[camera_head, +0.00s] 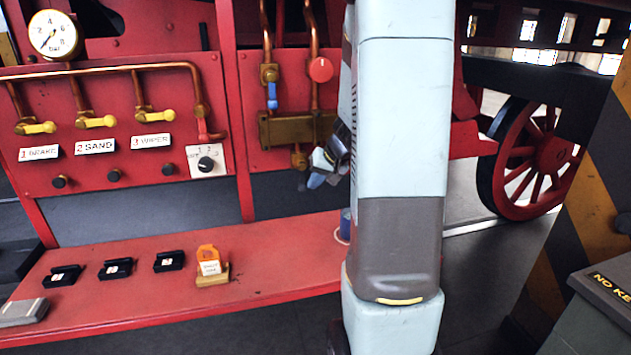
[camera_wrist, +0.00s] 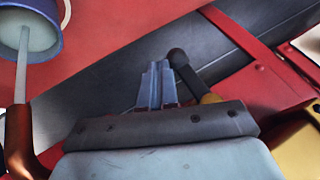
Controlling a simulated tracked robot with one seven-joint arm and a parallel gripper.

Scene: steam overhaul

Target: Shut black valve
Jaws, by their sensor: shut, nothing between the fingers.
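A black lever handle (camera_wrist: 179,60) with a rounded end sticks out beside a brass fitting (camera_wrist: 211,98) in the wrist view. This looks like the black valve. My gripper (camera_wrist: 155,68) is shut and empty, its fingers just left of the black handle; I cannot tell whether they touch it. In the head view my gripper (camera_head: 316,181) is in front of the red panel, below the brass block (camera_head: 286,129). The black handle is not clear there. A small brass fitting (camera_head: 299,158) shows beside the gripper.
A blue cup (camera_head: 345,221) stands on the red bench (camera_head: 200,297), partly hidden by my arm. In the wrist view a pale stream runs between a copper pipe (camera_wrist: 22,140) and the cup (camera_wrist: 55,38). A red knob (camera_head: 320,69) and blue handle (camera_head: 272,96) sit above.

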